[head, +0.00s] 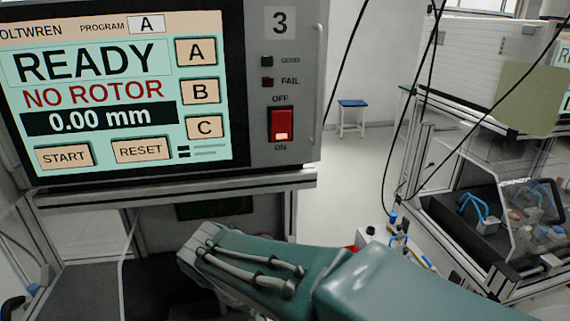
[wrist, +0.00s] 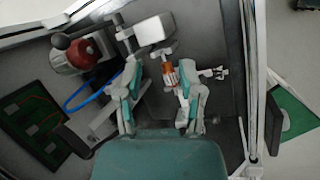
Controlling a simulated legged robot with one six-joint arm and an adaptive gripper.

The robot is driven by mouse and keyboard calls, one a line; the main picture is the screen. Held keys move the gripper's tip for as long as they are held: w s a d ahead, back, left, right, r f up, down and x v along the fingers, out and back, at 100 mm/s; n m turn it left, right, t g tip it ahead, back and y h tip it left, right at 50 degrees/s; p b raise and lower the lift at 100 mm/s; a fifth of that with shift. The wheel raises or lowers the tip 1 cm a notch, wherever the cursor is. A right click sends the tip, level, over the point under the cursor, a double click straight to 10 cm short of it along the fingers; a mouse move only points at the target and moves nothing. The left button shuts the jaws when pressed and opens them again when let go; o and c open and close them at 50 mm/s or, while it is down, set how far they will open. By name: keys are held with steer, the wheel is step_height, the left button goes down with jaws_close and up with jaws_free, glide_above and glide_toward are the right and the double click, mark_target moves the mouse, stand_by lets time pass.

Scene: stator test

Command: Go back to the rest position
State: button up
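My green arm (head: 265,268) reaches from the lower right toward the space under the test machine (head: 305,130). My gripper is hidden in the head view. In the wrist view my gripper (wrist: 160,78) is open, its two fingers spread apart. A small orange and white part (wrist: 171,76) shows between the fingertips, closer to the right finger. I cannot tell whether it touches that finger. A pale block fixture (wrist: 153,30) stands just beyond the fingertips. The machine screen (head: 95,90) reads READY, NO ROTOR, 0.00 mm, program A.
A red and grey round device (wrist: 83,52) with a blue hose and a green circuit board (wrist: 38,120) are left of my gripper. A metal frame post (wrist: 250,90) stands at right. Another bench (head: 490,220) is at right in the head view, with open floor (head: 350,175) between.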

steer(key=s+d+r+m+y, duration=0.1)
steer(key=s+d+m, duration=0.2)
steer(key=d+m, duration=0.2)
steer(key=s+d+r+m+t+y, duration=0.1)
steer(key=s+d+r+m, duration=0.1)
steer(key=d+m, duration=0.4)
steer(key=s+d+r+m+t+y, duration=0.1)
steer(key=s+d+m, duration=0.4)
steer(key=d, duration=0.5)
steer(key=shift+d+r+m, duration=0.2)
steer(key=shift+r+m, duration=0.05)
steer(key=shift+m, duration=0.15)
